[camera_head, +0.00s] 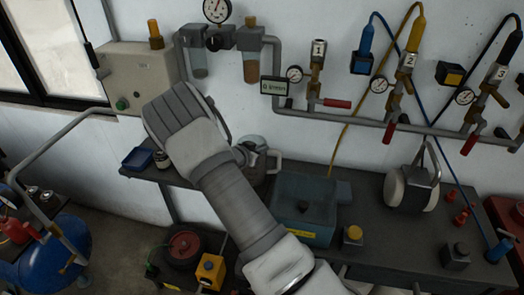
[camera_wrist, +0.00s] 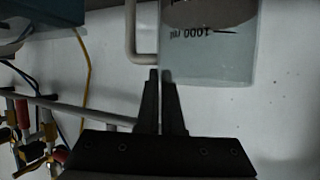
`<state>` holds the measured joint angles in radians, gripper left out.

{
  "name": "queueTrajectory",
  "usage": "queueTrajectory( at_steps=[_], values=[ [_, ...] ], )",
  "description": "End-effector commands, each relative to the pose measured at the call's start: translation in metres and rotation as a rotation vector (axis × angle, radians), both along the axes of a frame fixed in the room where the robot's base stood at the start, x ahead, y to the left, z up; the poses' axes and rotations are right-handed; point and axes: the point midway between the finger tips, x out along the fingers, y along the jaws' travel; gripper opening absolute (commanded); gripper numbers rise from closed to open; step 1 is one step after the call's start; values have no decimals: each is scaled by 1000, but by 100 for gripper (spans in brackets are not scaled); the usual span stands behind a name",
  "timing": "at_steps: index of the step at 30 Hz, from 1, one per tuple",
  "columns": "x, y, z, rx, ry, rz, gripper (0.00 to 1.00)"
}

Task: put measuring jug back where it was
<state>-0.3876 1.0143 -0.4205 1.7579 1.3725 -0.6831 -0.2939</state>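The measuring jug (camera_wrist: 210,60) is clear grey with a "1000 ml" mark, upside down in the wrist view, and its pale handle (camera_wrist: 130,35) is at the left. In the head view my arm hides most of the gripper. Whether the jug touches the bench is unclear.
A blue-grey basin (camera_head: 305,205) is right of the jug on the dark bench. A pale ear-defender set (camera_head: 411,188) stands farther right. Wall pipes and valves (camera_head: 345,117) run above.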

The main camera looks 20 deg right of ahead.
Motion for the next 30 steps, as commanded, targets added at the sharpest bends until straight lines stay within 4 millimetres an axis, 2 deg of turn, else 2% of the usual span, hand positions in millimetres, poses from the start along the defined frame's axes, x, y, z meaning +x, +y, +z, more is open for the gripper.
queueTrajectory(
  at_steps=[11, 12, 15, 16, 17, 26, 30],
  values=[
    [1, -1, -7, -3, -8, -2, 0],
    [0, 0, -11, 1, -1, 0, 11],
    [0, 0, -11, 1, -1, 0, 29],
    [0, 0, -11, 1, -1, 0, 34],
    [0, 0, -10, 1, -1, 0, 35],
    [-1, 1, -10, 1, -1, 0, 35],
    [-8, 12, -4, 1, -3, 1, 35]
  ],
)
